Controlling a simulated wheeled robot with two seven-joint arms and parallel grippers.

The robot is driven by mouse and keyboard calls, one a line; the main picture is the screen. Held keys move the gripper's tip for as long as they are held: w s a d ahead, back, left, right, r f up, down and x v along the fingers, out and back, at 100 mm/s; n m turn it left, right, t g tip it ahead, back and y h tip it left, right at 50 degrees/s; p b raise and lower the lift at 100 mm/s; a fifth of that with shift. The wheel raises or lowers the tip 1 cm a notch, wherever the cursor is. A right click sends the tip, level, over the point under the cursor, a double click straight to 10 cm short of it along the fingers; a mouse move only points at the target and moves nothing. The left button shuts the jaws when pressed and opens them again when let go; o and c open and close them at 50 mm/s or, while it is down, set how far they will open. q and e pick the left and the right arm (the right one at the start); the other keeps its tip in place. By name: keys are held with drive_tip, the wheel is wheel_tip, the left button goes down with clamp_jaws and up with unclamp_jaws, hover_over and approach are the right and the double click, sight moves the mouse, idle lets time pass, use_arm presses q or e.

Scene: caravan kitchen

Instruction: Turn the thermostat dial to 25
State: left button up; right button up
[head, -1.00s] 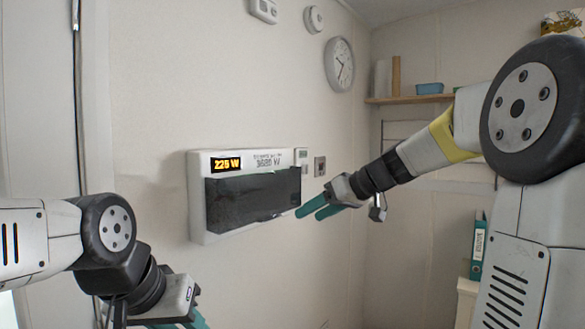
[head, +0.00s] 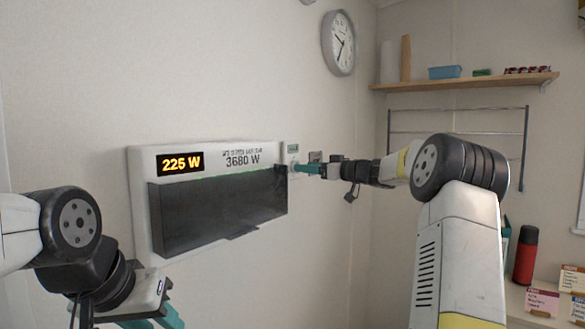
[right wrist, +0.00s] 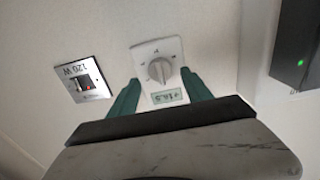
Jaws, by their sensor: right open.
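The thermostat (right wrist: 147,50) is a small white wall plate with a round grey dial (right wrist: 160,70) and a greenish display (right wrist: 167,97). The display's digits are too small to read surely. In the head view the thermostat (head: 293,149) sits just right of the power panel, its dial hidden by my gripper. My right gripper (head: 296,168) points at it; in the right wrist view its teal fingers (right wrist: 160,85) are open, one on each side of the dial, with no visible grip. My left gripper (head: 168,317) is low at the left, partly cut off, away from the thermostat.
The power panel (head: 140,205) reads 225 W and 3680 W and has a dark cover. A wall switch plate (right wrist: 82,80) is beside the thermostat. A clock (head: 339,43) and a shelf (head: 460,87) are higher up; a red flask (head: 525,255) stands at right.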

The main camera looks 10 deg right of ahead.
drive_tip(key=x, duration=0.2)
drive_tip(key=shift+w+a, duration=0.25)
drive_tip(key=shift+a, duration=0.1)
clamp_jaws()
